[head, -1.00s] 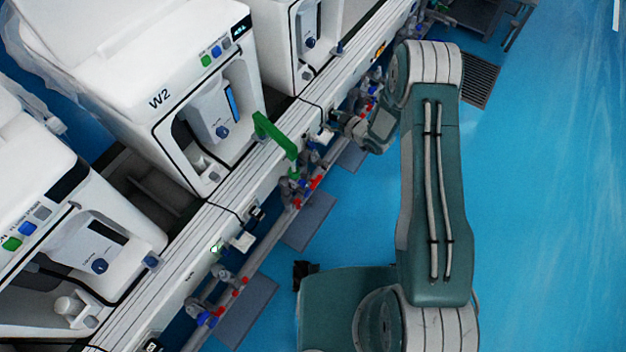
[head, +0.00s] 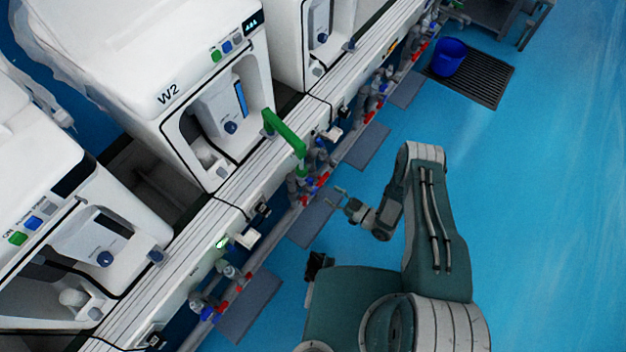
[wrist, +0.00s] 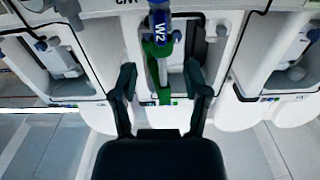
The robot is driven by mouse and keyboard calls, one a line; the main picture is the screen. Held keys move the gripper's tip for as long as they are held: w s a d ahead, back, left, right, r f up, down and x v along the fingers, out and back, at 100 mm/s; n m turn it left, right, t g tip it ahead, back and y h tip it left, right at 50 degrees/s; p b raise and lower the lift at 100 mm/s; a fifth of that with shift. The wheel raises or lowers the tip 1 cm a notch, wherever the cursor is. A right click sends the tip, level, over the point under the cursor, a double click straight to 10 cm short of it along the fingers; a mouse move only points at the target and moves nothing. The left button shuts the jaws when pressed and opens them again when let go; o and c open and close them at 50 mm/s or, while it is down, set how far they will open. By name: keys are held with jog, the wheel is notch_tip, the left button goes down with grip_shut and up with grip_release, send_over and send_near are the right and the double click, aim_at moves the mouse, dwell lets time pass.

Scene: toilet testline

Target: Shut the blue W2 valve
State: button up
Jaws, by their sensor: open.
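The blue W2 valve handle (wrist: 159,28) with a white "W2" label is at the top middle of the wrist view. In the head view, small blue valve parts (head: 319,155) show below the green handle (head: 286,133), but I cannot read a label there. My gripper (head: 338,198) is open and empty, out in front of the pipes below the W2 machine (head: 190,75). In the wrist view my gripper's two fingers (wrist: 160,68) stand apart, with the blue handle beyond them and roughly in line with the gap. No contact with it shows.
A green part (wrist: 155,60) lies directly behind the blue handle. Other red and blue valves (head: 375,90) line the pipe rail to both sides. A blue bucket (head: 448,57) stands on a dark grate (head: 485,78). The blue floor to the right is clear.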

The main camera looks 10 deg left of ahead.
aim_at(313, 183)
jog(key=x, duration=0.9)
jog(key=shift+w+a, duration=0.1)
jog(key=shift+a, duration=0.05)
grip_shut()
